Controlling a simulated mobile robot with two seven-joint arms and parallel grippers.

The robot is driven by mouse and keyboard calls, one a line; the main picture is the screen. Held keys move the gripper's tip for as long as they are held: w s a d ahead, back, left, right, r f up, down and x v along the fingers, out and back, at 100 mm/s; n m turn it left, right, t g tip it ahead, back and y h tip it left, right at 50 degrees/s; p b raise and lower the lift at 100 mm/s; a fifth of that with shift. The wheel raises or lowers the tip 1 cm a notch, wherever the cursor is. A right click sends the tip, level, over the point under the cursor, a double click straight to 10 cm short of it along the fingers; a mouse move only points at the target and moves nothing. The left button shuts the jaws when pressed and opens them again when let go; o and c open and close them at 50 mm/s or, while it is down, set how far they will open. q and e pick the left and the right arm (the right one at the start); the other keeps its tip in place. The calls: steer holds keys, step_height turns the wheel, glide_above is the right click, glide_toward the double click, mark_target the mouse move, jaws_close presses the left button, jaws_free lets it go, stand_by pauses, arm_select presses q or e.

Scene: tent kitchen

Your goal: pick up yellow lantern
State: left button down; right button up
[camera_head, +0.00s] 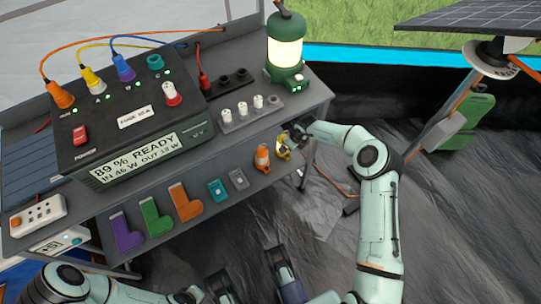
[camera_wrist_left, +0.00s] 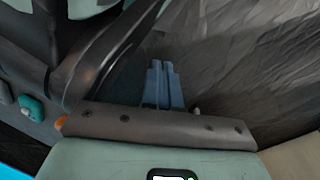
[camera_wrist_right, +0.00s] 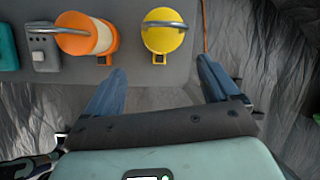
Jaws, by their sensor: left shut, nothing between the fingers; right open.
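A small yellow lantern (camera_head: 283,149) with a wire handle sits at the right end of the lower shelf, partly behind my right gripper. In the right wrist view the yellow lantern (camera_wrist_right: 163,38) lies just beyond the fingertips, between their lines. My right gripper (camera_wrist_right: 157,82) is open and empty. In the head view the right gripper (camera_head: 292,137) is at the shelf's right end, beside the lantern. My left gripper (camera_wrist_left: 163,65) is shut and empty, away from the shelf over the dark ground. The left gripper's fingers are hard to make out in the head view.
An orange lantern (camera_head: 262,158) stands just left of the yellow one. Further left lie a grey device (camera_head: 238,179), a teal device (camera_head: 217,191) and several coloured socks (camera_head: 186,204). Above are a power station (camera_head: 130,120) and a green lantern (camera_head: 285,45). An orange cord (camera_wrist_right: 204,25) hangs right of the shelf.

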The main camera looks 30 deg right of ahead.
mark_target(281, 138)
steer(key=shift+m, duration=0.4)
steer(key=b+x, duration=0.1)
steer(key=x, duration=0.1)
steer(key=w+b+x, duration=0.1)
steer(key=x, duration=0.1)
steer(key=b+x, duration=0.2)
steer(key=x, duration=0.1)
steer(key=shift+w+r, duration=0.2)
steer(key=shift+w, duration=0.1)
steer(key=shift+w+f, duration=0.1)
steer(key=shift+f, duration=0.05)
arm_select(q)
steer(key=s+a+f+g, duration=0.1)
steer(key=s+f+g, duration=0.1)
steer(key=s+f, duration=0.3)
steer(key=shift+s+a+n+g, duration=0.15)
steer(key=shift+s+n+g, duration=0.15)
steer(key=shift+s, duration=0.85)
arm_select(e)
jaws_close()
